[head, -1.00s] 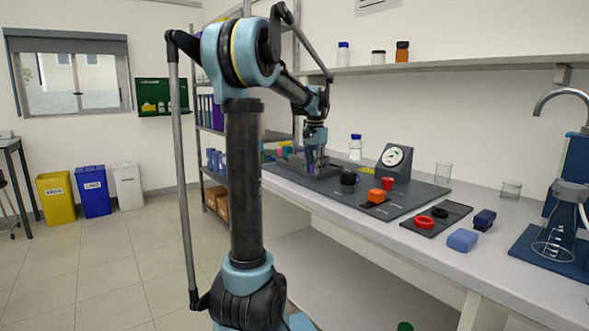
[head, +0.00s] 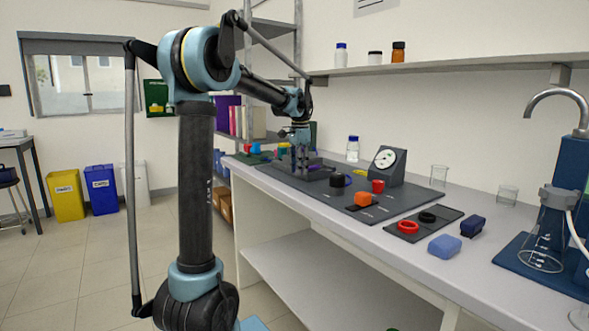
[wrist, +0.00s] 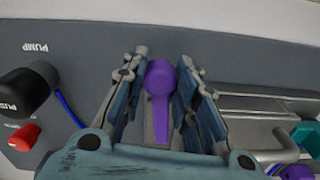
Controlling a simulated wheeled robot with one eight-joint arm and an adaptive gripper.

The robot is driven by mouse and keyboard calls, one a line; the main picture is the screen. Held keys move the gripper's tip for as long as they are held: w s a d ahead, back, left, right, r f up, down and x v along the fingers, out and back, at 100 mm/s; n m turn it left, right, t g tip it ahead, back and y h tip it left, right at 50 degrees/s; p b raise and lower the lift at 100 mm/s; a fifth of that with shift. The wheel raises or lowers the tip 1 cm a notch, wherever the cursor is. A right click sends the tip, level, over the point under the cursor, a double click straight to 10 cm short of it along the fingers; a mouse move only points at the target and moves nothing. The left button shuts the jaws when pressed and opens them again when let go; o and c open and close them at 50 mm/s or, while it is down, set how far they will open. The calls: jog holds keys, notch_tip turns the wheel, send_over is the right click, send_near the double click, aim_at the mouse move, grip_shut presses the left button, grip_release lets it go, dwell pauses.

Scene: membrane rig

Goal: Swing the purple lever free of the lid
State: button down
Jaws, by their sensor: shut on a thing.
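The purple lever (wrist: 160,85) shows in the wrist view, with a round knob at the top and a narrow arm running down the picture. My gripper (wrist: 163,62) has one finger on each side of the lever, shut on it near the knob. Grey metal parts of the rig (wrist: 250,104) lie right of the fingers; I cannot tell which of them is the lid. In the head view my gripper (head: 300,168) is low over the far end of the dark rig board (head: 345,199), and the lever is too small to make out clearly.
In the wrist view a black knob (wrist: 22,92) marked PUSH and a red button (wrist: 24,138) are at left.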

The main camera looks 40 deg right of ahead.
jog(key=shift+a, duration=0.25)
jog(key=c, duration=1.3)
grip_release()
jog(key=shift+d+r, duration=0.1)
jog(key=shift+r, duration=0.25)
notch_tip(320, 180, up, 11)
jog(key=shift+w+r, duration=0.1)
jog(key=shift+w, duration=0.1)
